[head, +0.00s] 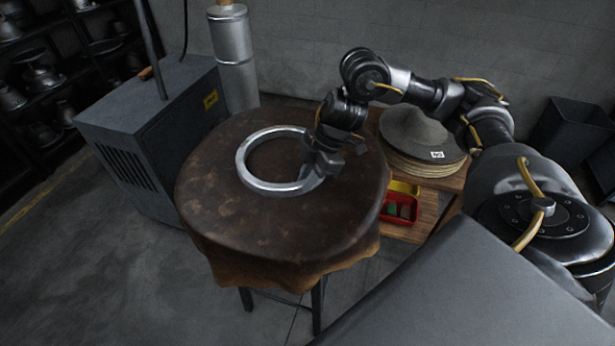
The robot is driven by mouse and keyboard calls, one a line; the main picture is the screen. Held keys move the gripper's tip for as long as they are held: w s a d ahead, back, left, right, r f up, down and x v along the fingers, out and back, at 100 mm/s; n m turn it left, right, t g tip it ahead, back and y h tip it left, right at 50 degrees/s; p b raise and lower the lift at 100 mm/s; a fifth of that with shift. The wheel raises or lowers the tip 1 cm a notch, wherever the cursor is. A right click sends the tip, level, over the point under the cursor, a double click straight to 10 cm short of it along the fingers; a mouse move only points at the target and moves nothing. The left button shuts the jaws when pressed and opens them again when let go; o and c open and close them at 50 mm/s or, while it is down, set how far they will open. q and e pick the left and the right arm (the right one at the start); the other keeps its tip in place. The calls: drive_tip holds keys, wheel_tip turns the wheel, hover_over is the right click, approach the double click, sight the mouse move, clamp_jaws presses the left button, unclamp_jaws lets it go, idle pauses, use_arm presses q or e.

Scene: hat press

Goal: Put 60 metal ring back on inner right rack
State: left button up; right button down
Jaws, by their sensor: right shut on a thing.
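The metal ring (243,167) is a bright silver hoop over the round, leather-covered table (230,228). My right gripper (318,172) is shut on the ring's right side, with the arm reaching in from the right. I cannot tell whether the ring touches the table top or hangs just above it. Any number on the ring is too small to read. The inner right rack cannot be made out in this view. My left gripper is not in view.
A grey felt hat (415,130) with a white tag rests on stacked discs on a wooden stand (408,232), right of the table. Red (400,208) and yellow bins sit below. A grey machine cabinet (150,120) and shelves (40,85) stand left. Floor at lower left is clear.

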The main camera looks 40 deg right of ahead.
drive_tip(key=shift+f, duration=0.1)
drive_tip(key=c, duration=1.3)
unclamp_jaws()
drive_tip(key=shift+d+r, duration=0.1)
drive_tip(key=shift+r, duration=0.3)
drive_tip(key=p+v, duration=0.2)
drive_tip(key=v, duration=0.9)
drive_tip(key=shift+s+d+r, duration=0.1)
drive_tip(key=shift+r, duration=0.1)
